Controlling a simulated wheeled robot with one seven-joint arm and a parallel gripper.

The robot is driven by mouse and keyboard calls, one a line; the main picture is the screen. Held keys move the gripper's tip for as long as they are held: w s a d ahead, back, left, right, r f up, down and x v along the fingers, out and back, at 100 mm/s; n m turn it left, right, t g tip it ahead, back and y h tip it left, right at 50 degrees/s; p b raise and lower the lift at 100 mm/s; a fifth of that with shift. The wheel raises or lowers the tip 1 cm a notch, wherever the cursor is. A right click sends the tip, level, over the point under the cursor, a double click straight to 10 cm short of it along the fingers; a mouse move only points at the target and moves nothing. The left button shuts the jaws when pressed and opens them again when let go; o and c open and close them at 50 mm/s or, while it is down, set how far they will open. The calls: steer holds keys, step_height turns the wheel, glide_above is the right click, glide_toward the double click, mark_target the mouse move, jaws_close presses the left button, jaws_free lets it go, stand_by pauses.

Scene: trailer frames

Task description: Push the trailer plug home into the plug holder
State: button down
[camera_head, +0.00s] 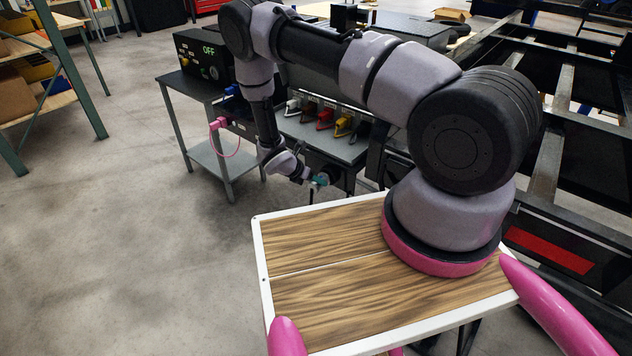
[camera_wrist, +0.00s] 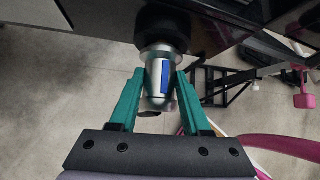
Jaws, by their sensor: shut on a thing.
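In the wrist view the silver trailer plug (camera_wrist: 158,88), with a blue mark on its side, sits between the teal fingers of my gripper (camera_wrist: 161,76). The gripper is shut on it. The plug's far end is at the black round plug holder (camera_wrist: 163,28) and lines up with it; how deep it sits inside I cannot tell. In the head view my gripper (camera_head: 319,181) is small, low beside the trailer's dark front. The plug and holder are too small and covered to make out there.
A grey table (camera_head: 205,108) holds a black box (camera_head: 203,55) reading OFF. A pink plug (camera_head: 218,123) with a cord hangs at its edge. Several coloured plugs (camera_head: 325,119) sit in a row near the trailer frame (camera_head: 545,165). Open floor (camera_head: 110,200) lies left.

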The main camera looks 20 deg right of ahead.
steer(key=shift+w+d, duration=0.35)
steer(key=shift+d, duration=0.05)
steer(key=shift+c, duration=1.4)
jaws_free()
steer(key=v, duration=1.1)
steer(key=s+d+r+m+y, duration=0.15)
steer(key=r+m, duration=0.35)
steer(key=r, duration=0.7)
steer(key=s+d+r+m+g+y, duration=0.1)
steer(key=d+r+m, duration=0.2)
steer(key=r+m, duration=0.55)
steer(key=s+d+r+m+y, duration=0.1)
steer(key=d+r+m+y, duration=0.15)
steer(key=r, duration=1.25)
steer(key=s+d+r+m+t+y, duration=0.1)
steer(key=s+r+m+t+y, duration=0.4)
steer(key=s+r+m, duration=0.9)
steer(key=s+r, duration=0.5)
steer(key=s, duration=0.2)
steer(key=shift+d+r, duration=0.2)
steer(key=shift+r, duration=0.15)
